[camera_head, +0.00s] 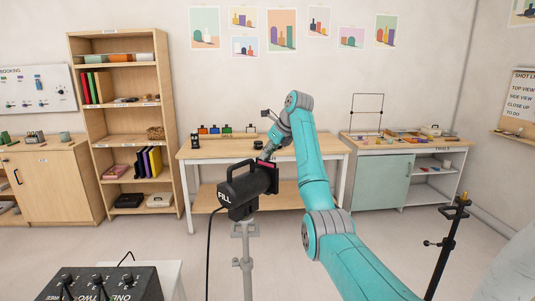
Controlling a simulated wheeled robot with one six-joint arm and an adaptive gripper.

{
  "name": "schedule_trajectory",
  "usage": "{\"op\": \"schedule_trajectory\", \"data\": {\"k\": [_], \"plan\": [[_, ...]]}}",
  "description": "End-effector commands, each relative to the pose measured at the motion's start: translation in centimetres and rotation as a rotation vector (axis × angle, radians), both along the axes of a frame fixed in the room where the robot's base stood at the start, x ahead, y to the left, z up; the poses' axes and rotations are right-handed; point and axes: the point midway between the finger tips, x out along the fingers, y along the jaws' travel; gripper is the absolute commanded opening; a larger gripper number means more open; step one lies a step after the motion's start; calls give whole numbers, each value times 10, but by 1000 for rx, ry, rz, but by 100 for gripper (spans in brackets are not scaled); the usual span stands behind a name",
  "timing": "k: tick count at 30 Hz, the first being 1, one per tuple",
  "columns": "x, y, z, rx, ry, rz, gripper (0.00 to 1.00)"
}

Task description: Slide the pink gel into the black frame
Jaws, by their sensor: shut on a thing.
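A black lamp marked FILL (243,190) stands on a grey stand in the middle of the view. A black frame (273,180) is at its front end, on the right. A thin strip of the pink gel (267,163) shows at the top of this frame. My gripper (267,155) is shut on the gel from above, with my teal arm reaching over from the right. Most of the gel is hidden, and I cannot tell how deep it sits in the frame.
A wooden table (193,152) behind the lamp holds a rack of coloured gels (227,130). A black control box (110,284) is at the front left. A thin black stand (447,235) rises at the right. A cable hangs from the lamp. Floor around the lamp stand is clear.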

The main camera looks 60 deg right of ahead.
Motion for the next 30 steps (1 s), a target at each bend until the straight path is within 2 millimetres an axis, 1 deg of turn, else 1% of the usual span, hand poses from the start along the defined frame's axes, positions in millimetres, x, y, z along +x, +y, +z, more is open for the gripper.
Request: {"op": "schedule_trajectory", "data": {"k": [30], "plan": [[0, 0, -11, 0, 0, 0, 0]]}}
